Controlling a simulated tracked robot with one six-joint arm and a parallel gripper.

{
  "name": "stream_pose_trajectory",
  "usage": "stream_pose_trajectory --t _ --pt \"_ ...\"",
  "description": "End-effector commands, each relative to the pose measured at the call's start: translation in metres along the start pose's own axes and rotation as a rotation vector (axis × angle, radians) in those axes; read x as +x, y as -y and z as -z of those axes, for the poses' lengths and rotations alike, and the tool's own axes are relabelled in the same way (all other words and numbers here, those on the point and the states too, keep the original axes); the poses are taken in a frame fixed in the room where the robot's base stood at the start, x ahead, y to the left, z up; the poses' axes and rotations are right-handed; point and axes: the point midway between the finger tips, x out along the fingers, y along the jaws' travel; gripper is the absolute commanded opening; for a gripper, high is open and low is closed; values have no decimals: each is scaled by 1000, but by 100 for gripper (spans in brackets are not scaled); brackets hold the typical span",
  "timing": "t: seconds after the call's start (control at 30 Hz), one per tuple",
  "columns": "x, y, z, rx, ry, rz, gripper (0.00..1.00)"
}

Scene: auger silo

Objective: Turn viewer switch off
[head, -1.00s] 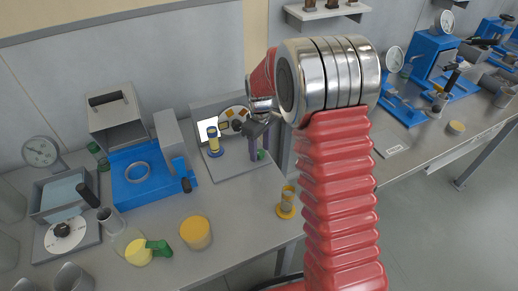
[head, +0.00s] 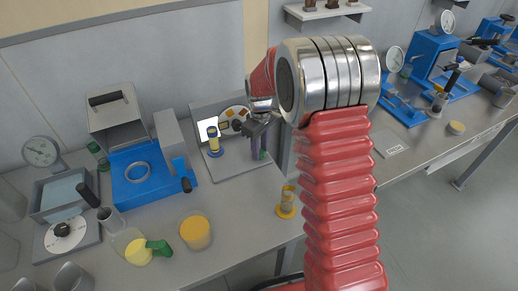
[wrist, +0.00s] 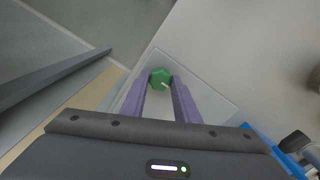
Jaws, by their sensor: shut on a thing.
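The viewer (head: 238,165) is a grey base with an upright back panel, a bright white screen (head: 206,133) and a round disc with coloured pieces. Its switch appears to be the green knob (wrist: 160,77) near the right edge of the base, with a pale mark on its top. My gripper (wrist: 159,82) points down over it, with a purple finger on either side, shut on the knob. In the head view, my gripper (head: 259,154) is at the base's right side, and the fingers mostly hide the knob.
A blue and yellow cylinder (head: 214,142) stands on the viewer base left of my gripper. A yellow hourglass-like piece (head: 286,203) stands near the table's right edge. A blue device (head: 140,175) is to the left.

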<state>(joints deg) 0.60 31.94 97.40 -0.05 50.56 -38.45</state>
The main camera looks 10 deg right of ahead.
Motion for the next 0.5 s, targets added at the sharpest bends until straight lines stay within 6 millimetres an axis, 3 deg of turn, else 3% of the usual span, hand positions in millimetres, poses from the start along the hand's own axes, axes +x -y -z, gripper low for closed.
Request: stream_pose_trajectory --t 0.5 --pt "0 1 0 228 1 3 6"
